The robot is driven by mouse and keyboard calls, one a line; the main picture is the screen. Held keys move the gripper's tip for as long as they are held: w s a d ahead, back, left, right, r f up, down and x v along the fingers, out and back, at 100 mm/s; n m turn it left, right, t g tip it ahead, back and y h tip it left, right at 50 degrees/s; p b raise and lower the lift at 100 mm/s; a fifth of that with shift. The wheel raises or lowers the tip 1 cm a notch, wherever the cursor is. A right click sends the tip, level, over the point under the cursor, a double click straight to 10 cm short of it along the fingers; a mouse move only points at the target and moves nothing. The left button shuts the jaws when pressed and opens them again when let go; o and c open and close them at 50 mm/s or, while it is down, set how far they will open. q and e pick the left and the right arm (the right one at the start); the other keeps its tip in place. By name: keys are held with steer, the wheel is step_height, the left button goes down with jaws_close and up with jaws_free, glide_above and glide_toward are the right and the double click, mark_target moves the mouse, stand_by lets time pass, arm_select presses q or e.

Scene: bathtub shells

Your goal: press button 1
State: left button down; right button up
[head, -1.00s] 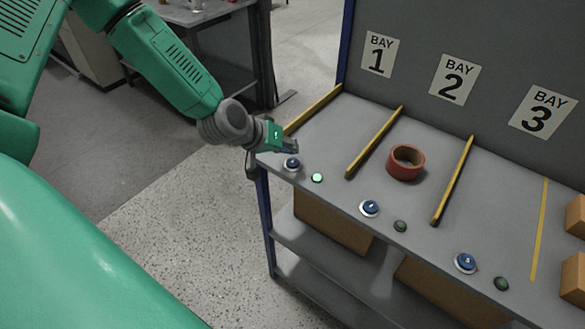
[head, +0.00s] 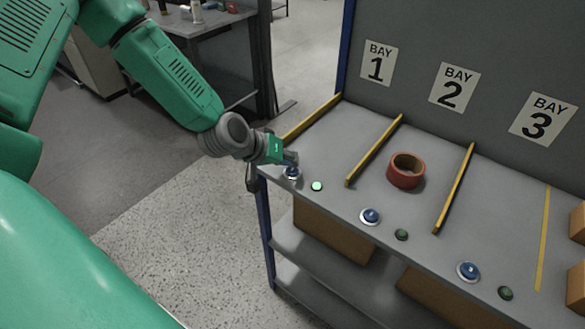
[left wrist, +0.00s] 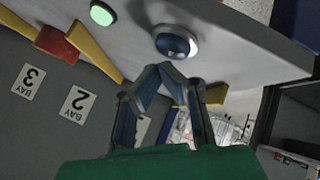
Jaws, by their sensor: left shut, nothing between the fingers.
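Button 1 (head: 291,174) is a blue round button in a pale ring at the front left of the bench, in front of bay 1. My left gripper (head: 291,159) is shut and empty, its fingertips right at the button and partly covering it. In the left wrist view the blue button (left wrist: 174,42) lies just beyond the closed fingertips (left wrist: 165,71); I cannot tell whether they touch it. The small green lamp (head: 317,186) beside the button is bright, and it glows in the left wrist view (left wrist: 102,13). My right gripper is not in view.
Button 2 (head: 370,216) and button 3 (head: 468,271) sit along the front edge, each beside a dark green lamp. Yellow dividers (head: 375,150) separate the bays. A red tape roll (head: 406,181) lies in bay 2. Brown boxes (head: 576,275) stand at the right.

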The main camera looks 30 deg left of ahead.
mark_target(292, 170)
arm_select(q)
steer(key=shift+d, duration=0.1)
steer(key=shift+f, duration=0.1)
stand_by(0.4)
steer(key=shift+f, duration=0.25)
steer(key=shift+f+b, duration=0.2)
steer(key=shift+b, duration=0.2)
steer(key=shift+r, duration=0.1)
steer(key=shift+r+p, duration=0.6)
step_height(292, 170, up, 6)
steer(key=p, duration=0.5)
